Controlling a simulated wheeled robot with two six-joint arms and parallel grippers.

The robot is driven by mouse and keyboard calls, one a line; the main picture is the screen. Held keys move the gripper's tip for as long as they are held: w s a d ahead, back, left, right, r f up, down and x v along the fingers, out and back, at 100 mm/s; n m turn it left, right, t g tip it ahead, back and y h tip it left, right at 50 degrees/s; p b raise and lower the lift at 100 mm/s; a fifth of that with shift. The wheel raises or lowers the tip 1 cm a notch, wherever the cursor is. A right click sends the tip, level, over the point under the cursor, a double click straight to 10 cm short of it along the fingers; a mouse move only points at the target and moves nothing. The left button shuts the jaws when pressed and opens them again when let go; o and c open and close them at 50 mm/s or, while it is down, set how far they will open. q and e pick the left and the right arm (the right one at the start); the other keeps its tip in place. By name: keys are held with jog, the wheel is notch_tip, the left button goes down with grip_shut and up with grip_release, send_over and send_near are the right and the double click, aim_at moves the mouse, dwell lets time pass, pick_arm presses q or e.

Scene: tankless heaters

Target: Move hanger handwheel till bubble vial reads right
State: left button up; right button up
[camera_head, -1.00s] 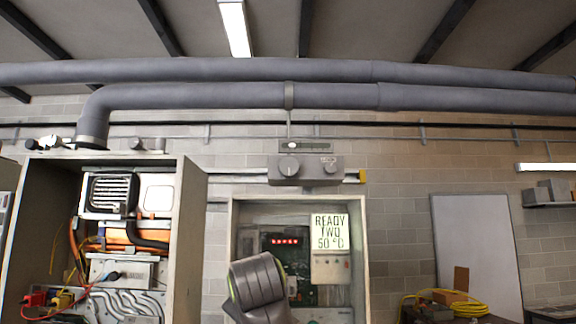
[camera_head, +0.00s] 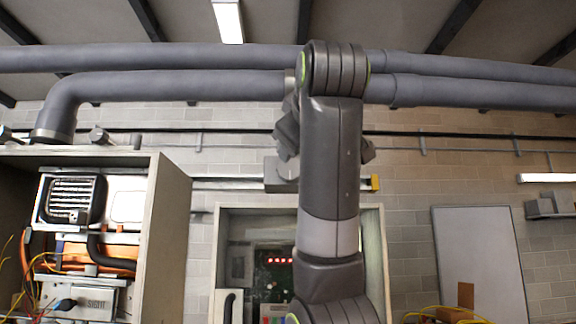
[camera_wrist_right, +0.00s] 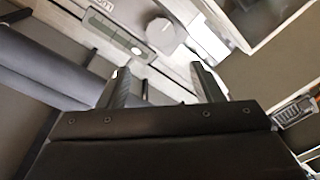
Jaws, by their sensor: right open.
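A grey control box (camera_head: 274,174) on the wall is mostly hidden behind my right arm in the head view. In the right wrist view a round, light-faced knob (camera_wrist_right: 160,32), which may be the handwheel, sits beside a greenish strip that looks like the bubble vial (camera_wrist_right: 108,30). The bubble's reading is too small to tell. My right gripper (camera_wrist_right: 163,84) is open and empty, its fingers pointing toward the box and apart from the knob. In the head view the gripper is largely hidden behind my arm. My left gripper is not in view.
Large grey pipes (camera_head: 180,86) run across the wall above the box. An open heater cabinet (camera_head: 172,220) stands at the left, and another open cabinet (camera_head: 228,212) is below the box.

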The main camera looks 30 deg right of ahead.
jog(key=p+x, duration=0.2)
jog(key=p, duration=0.3)
send_near(289, 167)
jog(key=x, duration=0.5)
jog(key=p+x, duration=0.1)
jog(key=shift+w+d+r, duration=0.15)
jog(key=shift+w+r, duration=0.1)
jog(key=shift+w+d+p, duration=0.1)
jog(key=shift+w+p, duration=0.25)
jog(key=shift+p, duration=0.05)
jog(key=shift+w+d, duration=0.15)
jog(key=shift+w, duration=0.2)
jog(key=shift+w+d+f+p, duration=0.2)
jog(key=shift+w+d+p, duration=0.2)
jog(key=shift+w, duration=0.3)
jog(key=shift+s+a, duration=0.1)
jog(key=shift+c, duration=0.3)
jog(key=c, duration=0.6)
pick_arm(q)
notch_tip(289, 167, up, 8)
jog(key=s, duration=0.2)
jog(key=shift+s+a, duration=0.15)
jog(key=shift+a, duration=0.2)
